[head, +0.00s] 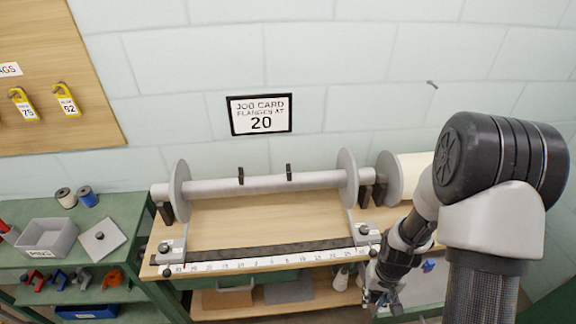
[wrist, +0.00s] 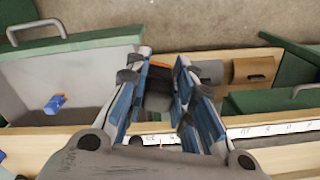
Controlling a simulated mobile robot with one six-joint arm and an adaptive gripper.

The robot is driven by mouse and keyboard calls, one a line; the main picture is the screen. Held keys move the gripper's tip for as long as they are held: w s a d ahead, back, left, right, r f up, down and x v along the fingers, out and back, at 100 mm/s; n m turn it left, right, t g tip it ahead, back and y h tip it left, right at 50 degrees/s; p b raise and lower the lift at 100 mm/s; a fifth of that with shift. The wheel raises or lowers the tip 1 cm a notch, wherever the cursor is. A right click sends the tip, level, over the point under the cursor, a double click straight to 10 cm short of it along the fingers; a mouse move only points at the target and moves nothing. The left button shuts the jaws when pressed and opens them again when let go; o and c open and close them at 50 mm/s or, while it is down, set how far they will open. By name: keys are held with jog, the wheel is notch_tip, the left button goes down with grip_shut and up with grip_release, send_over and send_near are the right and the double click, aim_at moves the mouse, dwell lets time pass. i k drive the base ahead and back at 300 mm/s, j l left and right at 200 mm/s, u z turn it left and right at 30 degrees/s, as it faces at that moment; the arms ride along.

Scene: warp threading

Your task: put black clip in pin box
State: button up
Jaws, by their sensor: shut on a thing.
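My gripper (head: 380,296) is low at the right end of the loom bench, in front of its edge. In the wrist view my gripper (wrist: 162,68) has its blue-padded fingers around a small dark piece, which looks like a black clip (wrist: 158,84); the fingers partly hide it. A narrow orange strip shows beside it. Two other black clips (head: 240,175) (head: 289,172) sit on the grey beam. The pin box (head: 47,238) is a grey open tray labelled PINS on the green bench at the far left, well away from my gripper. Its visible inside looks empty.
The beam (head: 265,184) with round end flanges spans the wooden bench, with a ruler (head: 250,265) along the front. Thread spools (head: 86,196) and a grey plate (head: 102,240) are near the pin box. An open grey drawer (wrist: 70,75) holds a blue-and-orange piece (wrist: 55,103).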

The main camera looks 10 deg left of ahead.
aim_at(47, 244)
jog(key=j+u, duration=0.5)
jog(key=j, duration=0.15)
jog(key=i+j+u, duration=0.1)
jog(key=j+u, duration=0.35)
jog(key=j, duration=0.25)
jog(key=i+j, duration=0.1)
jog(key=j, duration=0.3)
jog(key=i+j, duration=0.1)
jog(key=j, duration=0.3)
jog(key=i+j+u, duration=0.1)
jog(key=j, duration=0.3)
jog(key=i+j, duration=0.1)
jog(key=j, duration=0.3)
jog(key=i+j+u, duration=0.1)
jog(key=j, duration=0.25)
jog(key=i+j, duration=0.15)
jog(key=j, duration=0.25)
